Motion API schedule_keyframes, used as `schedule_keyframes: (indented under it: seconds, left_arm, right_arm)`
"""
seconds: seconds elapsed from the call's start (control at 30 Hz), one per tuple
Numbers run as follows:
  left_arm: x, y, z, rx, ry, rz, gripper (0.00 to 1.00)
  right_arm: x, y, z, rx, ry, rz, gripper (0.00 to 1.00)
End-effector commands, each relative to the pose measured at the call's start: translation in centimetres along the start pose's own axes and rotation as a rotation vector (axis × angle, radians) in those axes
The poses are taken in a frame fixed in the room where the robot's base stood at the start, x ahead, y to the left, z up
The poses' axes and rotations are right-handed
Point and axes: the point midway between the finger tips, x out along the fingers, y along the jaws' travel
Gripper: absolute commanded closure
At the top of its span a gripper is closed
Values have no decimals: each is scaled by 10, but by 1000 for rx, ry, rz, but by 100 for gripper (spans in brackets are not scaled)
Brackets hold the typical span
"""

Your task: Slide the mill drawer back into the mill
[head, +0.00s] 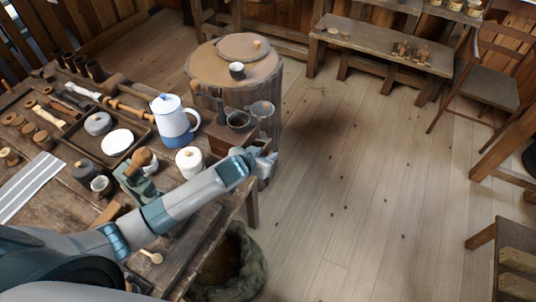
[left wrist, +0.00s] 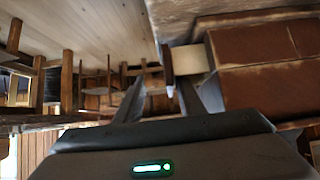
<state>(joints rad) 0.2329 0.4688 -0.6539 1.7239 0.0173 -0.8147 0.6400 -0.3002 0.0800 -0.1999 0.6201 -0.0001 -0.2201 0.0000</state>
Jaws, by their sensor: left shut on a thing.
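The mill (head: 222,139) is a brown wooden box with a dark bowl on top, standing at the table's right edge. In the left wrist view the mill's brown body (left wrist: 265,62) fills the right side. My right gripper is not in view.
A sack (head: 235,265) is on the floor below the table edge.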

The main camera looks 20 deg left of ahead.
Motion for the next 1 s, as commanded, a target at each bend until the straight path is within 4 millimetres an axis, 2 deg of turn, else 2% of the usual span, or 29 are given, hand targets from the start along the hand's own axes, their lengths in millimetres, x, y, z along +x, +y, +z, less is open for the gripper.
schedule_keyframes:
  seconds: [0.5,0.53,0.6,1.0]
  left_arm:
    - [0,-6,0,1,1,0,87]
    - [0,-6,0,1,1,0,57]
    - [0,-6,0,1,1,0,43]
    - [-3,-8,0,1,0,-3,43]
  right_arm:
    - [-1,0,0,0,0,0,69]
    - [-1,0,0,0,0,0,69]
    - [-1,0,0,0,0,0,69]
    - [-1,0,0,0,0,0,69]
